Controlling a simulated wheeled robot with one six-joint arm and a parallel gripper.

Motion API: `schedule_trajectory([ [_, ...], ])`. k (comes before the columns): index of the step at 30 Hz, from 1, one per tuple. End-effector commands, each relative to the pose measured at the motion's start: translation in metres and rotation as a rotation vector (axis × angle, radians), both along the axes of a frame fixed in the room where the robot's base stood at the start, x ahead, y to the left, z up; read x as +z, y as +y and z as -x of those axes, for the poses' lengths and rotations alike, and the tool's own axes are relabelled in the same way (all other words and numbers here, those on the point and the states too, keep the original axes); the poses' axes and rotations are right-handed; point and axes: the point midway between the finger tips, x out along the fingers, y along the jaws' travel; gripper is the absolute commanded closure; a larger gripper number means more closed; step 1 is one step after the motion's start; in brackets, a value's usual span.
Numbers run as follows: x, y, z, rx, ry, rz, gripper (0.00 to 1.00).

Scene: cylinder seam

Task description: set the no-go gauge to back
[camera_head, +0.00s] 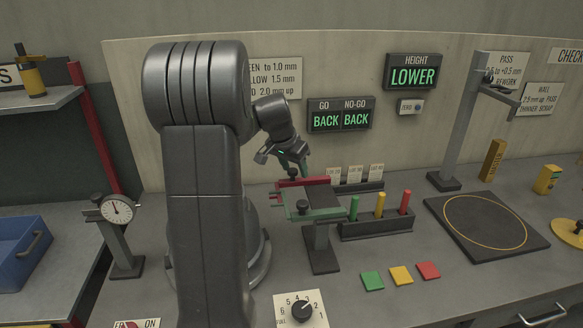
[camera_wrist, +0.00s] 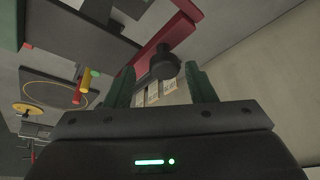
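The no-go gauge is a red bar (camera_head: 312,181) with a black knob (camera_head: 292,173), on a stand in the middle of the bench. The go gauge is a green bar (camera_head: 318,215) with its own black knob (camera_head: 302,205), nearer me. The display (camera_head: 341,115) reads BACK under both GO and NO-GO. My gripper (camera_head: 293,163) is just above the red bar's knob. In the wrist view, my fingers (camera_wrist: 160,82) are spread, with the black knob (camera_wrist: 158,66) between and beyond their tips, a gap showing on each side. The red bar (camera_wrist: 160,36) runs behind the knob.
A dark rack with green, yellow and red pegs (camera_head: 379,204) stands right of the gauge stand. White tags (camera_head: 355,174) stand behind it. A grey post (camera_head: 458,125) and a dark plate (camera_head: 486,226) are further right. A dial indicator (camera_head: 117,209) stands at left.

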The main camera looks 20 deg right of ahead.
Motion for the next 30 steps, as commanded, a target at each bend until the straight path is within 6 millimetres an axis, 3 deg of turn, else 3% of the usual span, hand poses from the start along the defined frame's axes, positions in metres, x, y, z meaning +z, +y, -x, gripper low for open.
schedule_trajectory([
  [11, 0.01, 0.004, 0.001, 0.001, -0.002, 0.0, 0.51],
  [24, 0.097, 0.035, 0.019, 0.002, -0.005, 0.001, 0.51],
  [30, 0.121, 0.043, 0.025, -0.001, -0.001, -0.001, 0.51],
])
